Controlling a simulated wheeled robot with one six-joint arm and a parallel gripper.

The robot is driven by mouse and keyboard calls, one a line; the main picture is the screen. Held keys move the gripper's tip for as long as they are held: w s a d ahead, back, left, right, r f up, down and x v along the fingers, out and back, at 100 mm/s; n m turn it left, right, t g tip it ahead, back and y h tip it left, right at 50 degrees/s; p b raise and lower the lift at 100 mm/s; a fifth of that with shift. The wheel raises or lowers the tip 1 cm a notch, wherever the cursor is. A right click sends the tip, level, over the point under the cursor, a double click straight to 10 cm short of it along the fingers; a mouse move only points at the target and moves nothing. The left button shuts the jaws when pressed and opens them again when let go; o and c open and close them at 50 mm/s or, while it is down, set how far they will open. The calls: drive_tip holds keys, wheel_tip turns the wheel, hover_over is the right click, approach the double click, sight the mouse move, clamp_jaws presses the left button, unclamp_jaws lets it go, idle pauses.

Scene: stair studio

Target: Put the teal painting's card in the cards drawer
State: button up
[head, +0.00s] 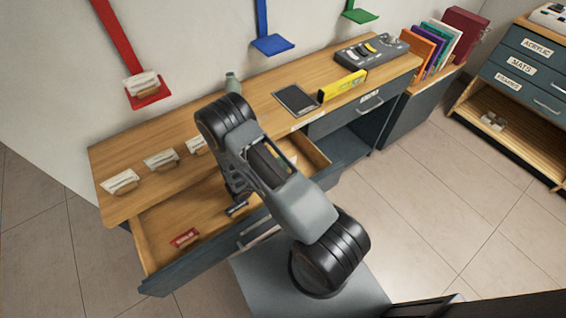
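A wide drawer (150,235) of the wooden desk is pulled open, and I cannot read a label on its front. A small red card (185,237) with pale lettering lies inside it on the left. Something greenish and pale (288,160) lies in its back right part, partly hidden by my arm. My gripper (237,209) is low over the open drawer, mostly hidden behind my arm; its fingers are too small to judge. Several small wooden holders with white cards stand on the desk's left, including one at the front (122,183). I cannot tell a teal painting or its card.
A red shelf (148,98) on the wall holds another white bundle; blue (272,44) and green (360,15) shelves look empty. A dark tablet (295,99), yellow box (342,86) and grey device (371,50) occupy the desk's right. A labelled cabinet (520,65) stands far right.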

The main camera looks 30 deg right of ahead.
drive_tip(key=shift+o, duration=1.4)
drive_tip(key=shift+r, duration=0.1)
drive_tip(key=shift+r+p, duration=0.35)
drive_tip(key=shift+p, duration=0.05)
drive_tip(key=shift+r+p, duration=0.5)
drive_tip(key=shift+r, duration=0.05)
drive_tip(key=a, duration=0.2)
drive_tip(key=a+b, duration=0.1)
drive_tip(key=a, duration=0.2)
drive_tip(key=s+a, duration=0.1)
drive_tip(key=a, duration=0.1)
drive_tip(key=shift+a+f+b, duration=0.25)
drive_tip(key=shift+f+b, duration=0.05)
drive_tip(key=shift+f, duration=0.05)
drive_tip(key=shift+w, duration=0.1)
